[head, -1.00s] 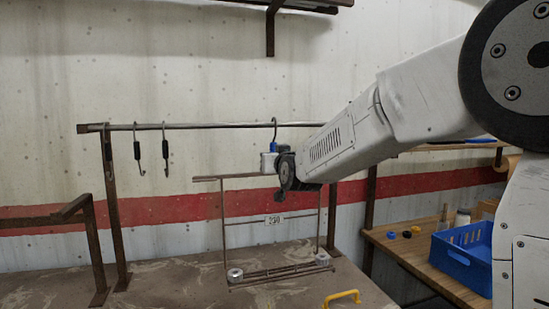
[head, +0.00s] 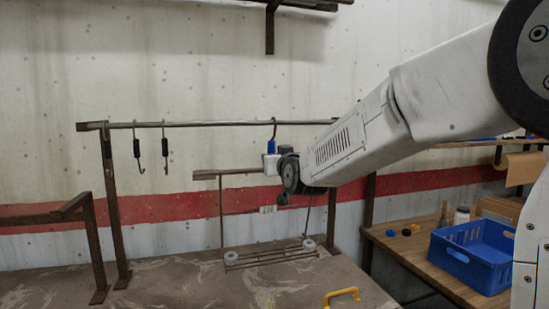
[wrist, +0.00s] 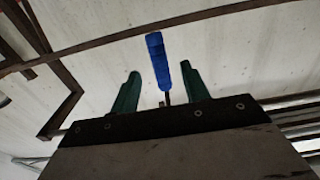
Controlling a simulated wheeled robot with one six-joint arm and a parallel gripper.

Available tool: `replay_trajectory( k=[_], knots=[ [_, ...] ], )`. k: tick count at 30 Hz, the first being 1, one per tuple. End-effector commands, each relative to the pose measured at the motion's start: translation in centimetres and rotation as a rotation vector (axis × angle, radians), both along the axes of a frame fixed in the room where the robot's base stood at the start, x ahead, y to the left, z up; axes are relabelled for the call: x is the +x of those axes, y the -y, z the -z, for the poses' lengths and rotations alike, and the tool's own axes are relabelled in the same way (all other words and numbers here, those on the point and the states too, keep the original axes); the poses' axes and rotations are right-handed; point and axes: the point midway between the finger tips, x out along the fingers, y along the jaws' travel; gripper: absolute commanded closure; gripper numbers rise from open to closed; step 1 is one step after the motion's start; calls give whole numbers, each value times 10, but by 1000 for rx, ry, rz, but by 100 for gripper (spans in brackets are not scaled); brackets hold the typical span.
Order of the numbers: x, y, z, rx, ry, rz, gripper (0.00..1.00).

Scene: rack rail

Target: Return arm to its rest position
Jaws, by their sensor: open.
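In the head view a dark hook with a blue grip (head: 271,147) hangs from the long rail (head: 210,125). My gripper is beside its lower end, largely hidden by my own wrist. In the wrist view my gripper (wrist: 160,69) shows as two green fingers, open and apart. The blue grip (wrist: 158,60) stands between them, with a gap visible on each side near the tips. A thin wire frame with a small number tag (head: 267,209) and pale round weights (head: 231,257) is below the hook. Its join to the hook is hidden.
Two dark hooks (head: 139,149) hang at the rail's left. A yellow handle (head: 341,296) is on the bench (head: 170,285). A blue crate (head: 470,255) stands on the wooden table at right. A bracketed shelf (head: 270,30) is above. The wall area between shelf and rail is clear.

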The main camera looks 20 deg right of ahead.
Motion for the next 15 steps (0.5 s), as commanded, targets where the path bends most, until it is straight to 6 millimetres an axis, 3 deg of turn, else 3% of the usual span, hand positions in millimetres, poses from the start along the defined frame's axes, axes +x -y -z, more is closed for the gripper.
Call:
replay_trajectory(
  k=[7,15],
  knots=[
    [-42,0,-1,-1,4,0,54],
    [-54,0,4,4,-16,-2,54]
  ],
)
